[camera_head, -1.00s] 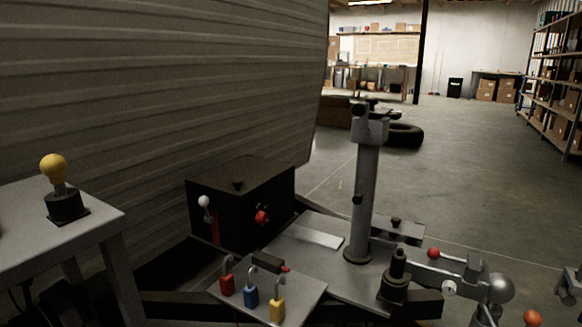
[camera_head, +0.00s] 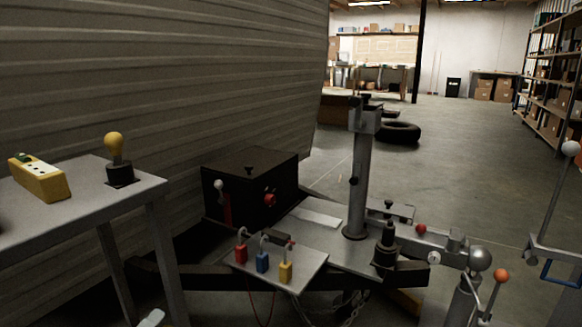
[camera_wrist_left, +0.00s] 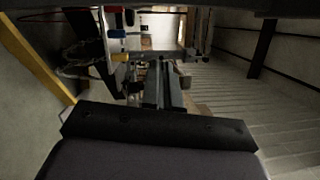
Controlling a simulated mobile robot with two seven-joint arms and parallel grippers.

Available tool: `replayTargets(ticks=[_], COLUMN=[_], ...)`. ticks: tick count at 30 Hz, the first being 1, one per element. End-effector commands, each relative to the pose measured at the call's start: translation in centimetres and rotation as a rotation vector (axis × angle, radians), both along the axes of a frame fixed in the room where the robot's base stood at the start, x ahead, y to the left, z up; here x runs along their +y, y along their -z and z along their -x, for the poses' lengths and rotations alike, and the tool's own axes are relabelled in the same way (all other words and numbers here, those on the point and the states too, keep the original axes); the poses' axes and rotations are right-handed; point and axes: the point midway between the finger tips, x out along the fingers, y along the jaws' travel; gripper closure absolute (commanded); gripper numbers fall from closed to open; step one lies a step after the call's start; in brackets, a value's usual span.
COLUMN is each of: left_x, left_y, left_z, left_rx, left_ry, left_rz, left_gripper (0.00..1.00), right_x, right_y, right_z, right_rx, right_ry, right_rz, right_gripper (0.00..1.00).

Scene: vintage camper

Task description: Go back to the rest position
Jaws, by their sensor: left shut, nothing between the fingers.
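My left gripper (camera_wrist_left: 165,85) shows in the left wrist view as a dark wrist block with narrow fingers together, pointing away from the camera. Nothing is held between them. The fingers point toward the trailer's front frame, and the view appears turned over. In the head view only a small pale grey piece (camera_head: 150,318) shows at the bottom edge, left of the padlocks; it looks like part of my left gripper or arm. It is apart from the bench and the padlock plate. My right gripper is not in view.
A grey bench (camera_head: 80,215) at left holds a yellow meter (camera_head: 40,178) and a yellow-knobbed stand (camera_head: 118,160). The trailer frame carries a black box (camera_head: 250,190), a jack post (camera_head: 360,180), a hitch ball (camera_head: 480,258) and a padlock plate (camera_head: 305,262). Open floor (camera_head: 450,170) lies beyond.

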Motion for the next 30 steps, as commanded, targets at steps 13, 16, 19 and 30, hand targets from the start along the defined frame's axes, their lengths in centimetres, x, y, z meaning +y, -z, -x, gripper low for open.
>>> replayTargets(ticks=[13,16,19,30], left_x=[-14.3,-15.5,-14.8,-12.1], left_y=[2.5,0.7,-0.3,-4.6], left_z=[14.4,16.1,15.9,16.3], left_rx=[0.961,1.074,1.056,1.013], left_ry=[-0.09,-0.125,-0.156,-0.289], left_rz=[1.594,1.741,1.722,1.67], left_gripper=[1.0,1.0,1.0,1.0], right_x=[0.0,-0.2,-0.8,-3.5], right_y=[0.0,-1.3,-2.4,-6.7], right_z=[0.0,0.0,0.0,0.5], right_rx=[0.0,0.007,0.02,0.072], right_ry=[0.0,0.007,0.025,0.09], right_rz=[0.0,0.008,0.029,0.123], right_gripper=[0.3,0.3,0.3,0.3])
